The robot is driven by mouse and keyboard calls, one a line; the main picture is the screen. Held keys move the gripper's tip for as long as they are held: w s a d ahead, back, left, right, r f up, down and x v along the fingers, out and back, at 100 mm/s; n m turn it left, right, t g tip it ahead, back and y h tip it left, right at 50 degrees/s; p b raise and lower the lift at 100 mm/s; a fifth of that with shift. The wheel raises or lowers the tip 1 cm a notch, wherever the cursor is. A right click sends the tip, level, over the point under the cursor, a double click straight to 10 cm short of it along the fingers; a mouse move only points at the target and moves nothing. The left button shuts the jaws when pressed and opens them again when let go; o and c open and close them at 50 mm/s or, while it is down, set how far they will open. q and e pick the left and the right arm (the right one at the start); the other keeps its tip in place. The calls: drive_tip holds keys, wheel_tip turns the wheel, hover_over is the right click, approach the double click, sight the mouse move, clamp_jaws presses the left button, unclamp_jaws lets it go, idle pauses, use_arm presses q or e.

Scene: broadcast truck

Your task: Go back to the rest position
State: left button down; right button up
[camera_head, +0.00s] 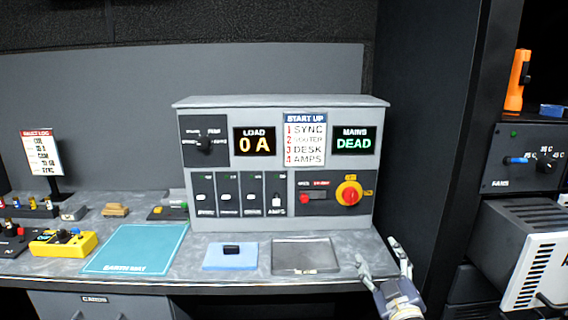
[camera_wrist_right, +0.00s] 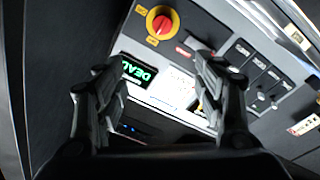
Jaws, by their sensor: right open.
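My right gripper (camera_head: 385,262) is at the front right of the desk, in front of the grey control panel (camera_head: 283,180). Its two fingers are apart with nothing between them. In the right wrist view the open fingers (camera_wrist_right: 155,95) frame the panel, with the red and yellow rotary switch (camera_wrist_right: 161,24) and the green DEAD display (camera_wrist_right: 138,72) beyond them. In the head view the displays read LOAD 0 A and MAINS DEAD (camera_head: 353,141). My left gripper does not show in either view.
The desk holds a teal mat (camera_head: 137,248), a blue pad (camera_head: 231,257) with a small black block, a grey tray (camera_head: 306,256) and a yellow box (camera_head: 63,243). A dark wall (camera_head: 428,130) stands close right of the gripper. A white-grey unit (camera_head: 530,255) sits beyond it.

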drive_tip(key=s+d+f+m+g, duration=0.1)
drive_tip(key=s+f+g, duration=0.3)
drive_tip(key=f, duration=1.4)
drive_tip(key=s+f+m+g, duration=0.1)
drive_tip(key=s+f+g, duration=0.25)
drive_tip(key=f, duration=1.35)
drive_tip(key=s+f+g, duration=0.2)
drive_tip(key=s+f, duration=0.7)
drive_tip(key=f, duration=0.2)
drive_tip(key=s+f+m+g, duration=0.1)
drive_tip(key=s+f+g, duration=0.1)
drive_tip(key=s+f, duration=0.65)
drive_tip(key=s+f+m+g, duration=0.1)
drive_tip(key=s+f+g, duration=0.35)
drive_tip(key=s, duration=0.75)
drive_tip(key=s+f+g, duration=0.1)
drive_tip(key=s+f, duration=0.2)
drive_tip(key=s, duration=0.7)
drive_tip(key=s+f+m+g, duration=0.1)
drive_tip(key=s+f, duration=0.3)
drive_tip(key=s, duration=0.6)
drive_tip(key=shift+s+a+f+h, duration=0.2)
drive_tip(key=shift+s+f+h, duration=0.1)
